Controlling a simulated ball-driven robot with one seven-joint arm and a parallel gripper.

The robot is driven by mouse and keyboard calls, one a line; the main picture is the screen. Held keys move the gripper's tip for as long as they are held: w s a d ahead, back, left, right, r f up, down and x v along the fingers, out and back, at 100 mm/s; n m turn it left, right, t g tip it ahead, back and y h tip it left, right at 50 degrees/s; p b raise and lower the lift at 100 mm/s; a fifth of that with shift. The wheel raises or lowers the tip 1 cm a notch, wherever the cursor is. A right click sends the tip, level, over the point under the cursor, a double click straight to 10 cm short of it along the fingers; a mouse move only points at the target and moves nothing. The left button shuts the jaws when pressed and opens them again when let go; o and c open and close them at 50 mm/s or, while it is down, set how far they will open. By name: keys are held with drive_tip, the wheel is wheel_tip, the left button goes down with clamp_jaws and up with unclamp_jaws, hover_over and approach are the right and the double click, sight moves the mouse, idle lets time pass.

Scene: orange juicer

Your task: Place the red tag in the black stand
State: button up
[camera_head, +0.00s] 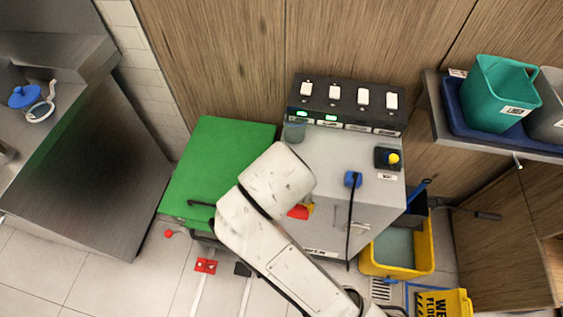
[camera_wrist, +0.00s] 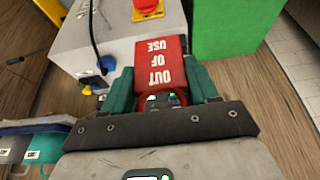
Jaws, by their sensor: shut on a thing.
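In the wrist view, my gripper (camera_wrist: 163,75) has its teal fingers closed on the sides of the red tag (camera_wrist: 160,62). The tag carries white "OUT OF USE" lettering, upside down in this view, and has a hole near the gripper body. It is held over the grey cabinet. I cannot identify the black stand with certainty in either view.
The grey cabinet (camera_head: 335,165) carries a black switch panel (camera_head: 345,105), a black box with a yellow knob (camera_head: 388,158) and a blue plug with a black cord (camera_head: 352,180). A green block (camera_head: 215,160) stands left of it. A yellow bucket (camera_head: 400,262) is on the floor at right.

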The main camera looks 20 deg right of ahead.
drive_tip(key=shift+w+d+f+b, duration=0.5)
drive_tip(key=shift+w+d+f, duration=0.45)
drive_tip(key=shift+w+f, duration=1.15)
drive_tip(key=shift+w+d+f+b, duration=0.5)
drive_tip(key=shift+w+d+f, duration=0.5)
drive_tip(key=shift+w+f, duration=1.05)
drive_tip(key=shift+w+d+f+b, duration=0.5)
drive_tip(key=shift+w+d+f, duration=0.45)
drive_tip(key=shift+w+f, duration=1.1)
drive_tip(key=shift+s+f, duration=0.3)
drive_tip(key=shift+f, duration=0.1)
drive_tip(key=o, duration=1)
drive_tip(key=v, duration=1.2)
drive_tip(key=shift+w+r, duration=0.1)
drive_tip(key=shift+r, duration=0.15)
